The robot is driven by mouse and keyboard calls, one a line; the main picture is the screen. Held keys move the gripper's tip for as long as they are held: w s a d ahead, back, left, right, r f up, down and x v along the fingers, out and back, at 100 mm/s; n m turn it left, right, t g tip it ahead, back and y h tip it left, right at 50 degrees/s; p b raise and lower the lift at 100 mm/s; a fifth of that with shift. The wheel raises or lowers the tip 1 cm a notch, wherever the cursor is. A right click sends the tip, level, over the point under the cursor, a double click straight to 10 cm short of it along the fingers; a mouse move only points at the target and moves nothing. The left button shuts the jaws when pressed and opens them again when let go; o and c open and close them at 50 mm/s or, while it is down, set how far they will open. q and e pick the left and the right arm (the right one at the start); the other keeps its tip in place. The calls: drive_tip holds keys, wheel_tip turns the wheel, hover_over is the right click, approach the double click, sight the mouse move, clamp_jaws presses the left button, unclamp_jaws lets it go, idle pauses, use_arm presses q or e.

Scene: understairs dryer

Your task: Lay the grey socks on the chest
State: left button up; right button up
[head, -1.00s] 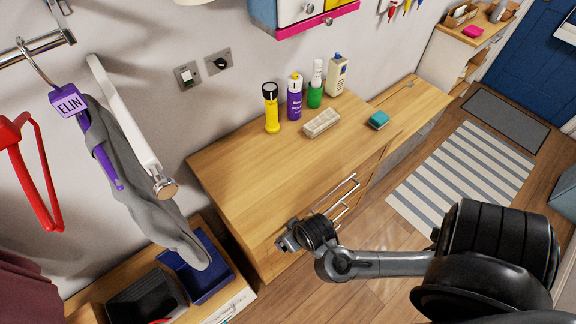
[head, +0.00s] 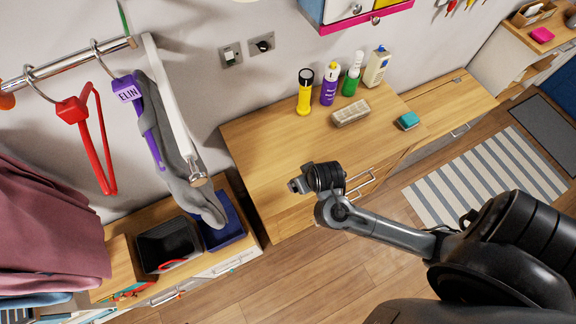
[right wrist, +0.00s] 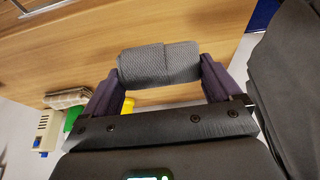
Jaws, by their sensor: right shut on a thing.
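The grey socks (right wrist: 160,64) are a ribbed, rolled bundle in the right wrist view. My right gripper (right wrist: 160,70) is shut on them, with one dark purple finger at each end of the roll. In the head view my right gripper (head: 296,185) is over the front part of the wooden chest (head: 262,150); the socks are hard to make out there. I cannot tell the exact height of the socks above the wood. My left gripper is out of view.
The chest's left top is clear. A grey garment (head: 180,183) hangs at left.

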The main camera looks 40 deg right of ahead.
drive_tip(key=w+f, duration=0.1)
drive_tip(key=w, duration=0.1)
drive_tip(key=w+f+b, duration=0.1)
drive_tip(key=w, duration=0.1)
drive_tip(key=w+f, duration=0.2)
drive_tip(key=w, duration=0.1)
drive_tip(key=shift+a+f+b, duration=0.1)
drive_tip(key=shift+a+b, duration=0.3)
drive_tip(key=shift+f+b, duration=1)
drive_tip(key=shift+f, duration=1)
drive_tip(key=shift+f, duration=0.15)
drive_tip(key=o, duration=0.7)
drive_tip(key=shift+o, duration=0.2)
